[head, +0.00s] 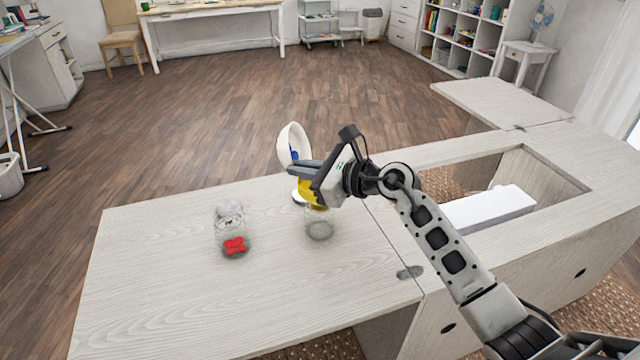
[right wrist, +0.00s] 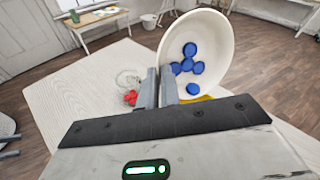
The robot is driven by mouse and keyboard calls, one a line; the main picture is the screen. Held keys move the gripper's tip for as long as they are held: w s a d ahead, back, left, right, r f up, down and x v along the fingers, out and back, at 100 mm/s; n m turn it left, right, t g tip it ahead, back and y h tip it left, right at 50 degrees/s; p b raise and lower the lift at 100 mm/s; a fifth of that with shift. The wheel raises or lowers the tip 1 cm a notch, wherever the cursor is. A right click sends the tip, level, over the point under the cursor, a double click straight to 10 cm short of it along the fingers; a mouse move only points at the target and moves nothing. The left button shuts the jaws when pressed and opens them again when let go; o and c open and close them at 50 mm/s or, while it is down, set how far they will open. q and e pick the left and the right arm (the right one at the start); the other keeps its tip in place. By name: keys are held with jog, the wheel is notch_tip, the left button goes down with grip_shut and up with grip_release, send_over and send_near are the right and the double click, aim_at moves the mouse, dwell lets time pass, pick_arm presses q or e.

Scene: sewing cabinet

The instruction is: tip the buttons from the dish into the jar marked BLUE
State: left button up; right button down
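My right gripper (head: 297,170) is shut on the rim of a white dish (head: 286,141), holding it above the table and tipped steeply on its side. In the right wrist view, several blue buttons (right wrist: 188,66) still lie inside the dish (right wrist: 222,50), and the fingers (right wrist: 160,88) grip its left rim. Below the gripper, a clear glass jar (head: 319,229) stands on the table, its upper part hidden. No BLUE label is readable. Another clear jar (head: 229,222) to the left holds red buttons (head: 235,245). My left gripper is not in view.
A yellow thing (head: 313,194) shows just under the gripper, partly hidden. The pale wooden tabletop (head: 150,270) is clear at left and front. To the right is a cabinet opening with a white block (head: 490,208) in it.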

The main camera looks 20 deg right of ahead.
pick_arm(q)
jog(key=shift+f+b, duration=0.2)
jog(key=shift+b, duration=0.2)
pick_arm(e)
jog(key=shift+d+f, duration=0.1)
jog(key=shift+f, duration=0.05)
pick_arm(q)
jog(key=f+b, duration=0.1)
jog(key=b, duration=0.2)
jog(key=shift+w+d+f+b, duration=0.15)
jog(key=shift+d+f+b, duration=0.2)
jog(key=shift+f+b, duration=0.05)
pick_arm(e)
jog(key=shift+s+d+f+t+y, duration=0.25)
jog(key=shift+d+f+t+y, duration=0.2)
jog(key=shift+d, duration=0.1)
pick_arm(q)
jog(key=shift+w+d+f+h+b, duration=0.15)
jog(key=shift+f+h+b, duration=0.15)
jog(key=shift+b, duration=0.7)
pick_arm(e)
jog(key=shift+s+d+f+t, duration=0.15)
jog(key=shift+d+f+t, duration=0.05)
jog(key=shift+f+t, duration=0.05)
